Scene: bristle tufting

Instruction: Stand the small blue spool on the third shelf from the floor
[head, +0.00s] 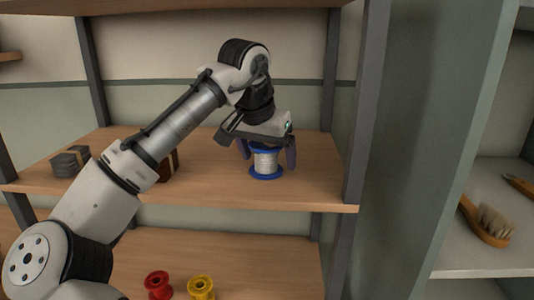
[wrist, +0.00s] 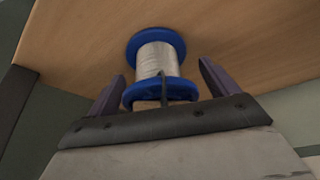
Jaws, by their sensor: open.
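The small blue spool (head: 266,173), with blue flanges and pale silver wire wound on it, stands upright on the wooden shelf (head: 215,190) in the middle of the head view, near the right upright. My gripper (head: 267,155) is over it, with one dark finger on each side. In the wrist view the spool (wrist: 155,58) lies between the spread fingers of my gripper (wrist: 161,70), with gaps on both sides. The fingers are open and do not grip it. The floor is out of view, so I cannot count the shelves from it.
A red spool (head: 158,285) and a yellow spool (head: 201,288) stand on the shelf below. Dark grey blocks (head: 70,161) and a brown object (head: 170,166), partly behind my arm, are on the spool's shelf. A brush (head: 487,224) lies on a separate rack at right.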

